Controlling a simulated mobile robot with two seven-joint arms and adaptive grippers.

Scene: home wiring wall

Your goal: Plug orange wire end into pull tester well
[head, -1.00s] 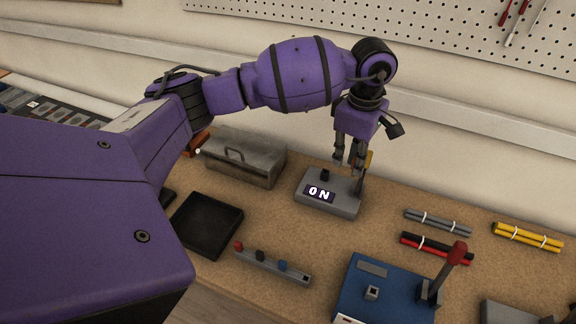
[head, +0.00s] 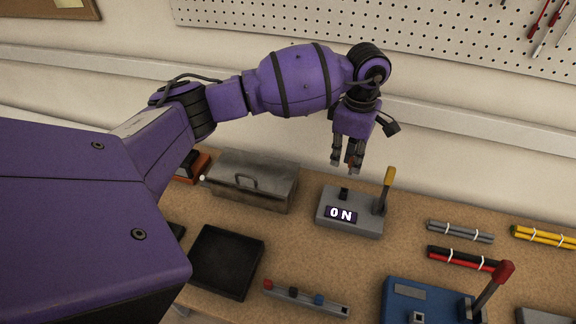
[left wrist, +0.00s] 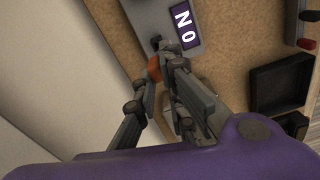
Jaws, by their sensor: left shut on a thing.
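My left gripper (head: 345,166) is shut on a small orange piece, which seems to be the orange wire end (left wrist: 154,68); the fingers hide part of it. In the head view the gripper hangs behind and above a grey box (head: 345,225) with an "ON" display, a black knob-like part and an upright yellow-handled lever (head: 388,178). The gripper looks apart from the box. A blue device (head: 400,300) with a square socket (head: 417,317) and red-handled lever stands at the front right. I cannot tell which device is the pull tester. My right gripper is not in view.
A grey metal toolbox (head: 235,188) and an empty black tray (head: 228,263) stand left of the grey box. A strip with coloured knobs (head: 330,305) lies in front. Bundled grey (head: 460,232), yellow and red-black rods lie to the right. The wall is close behind.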

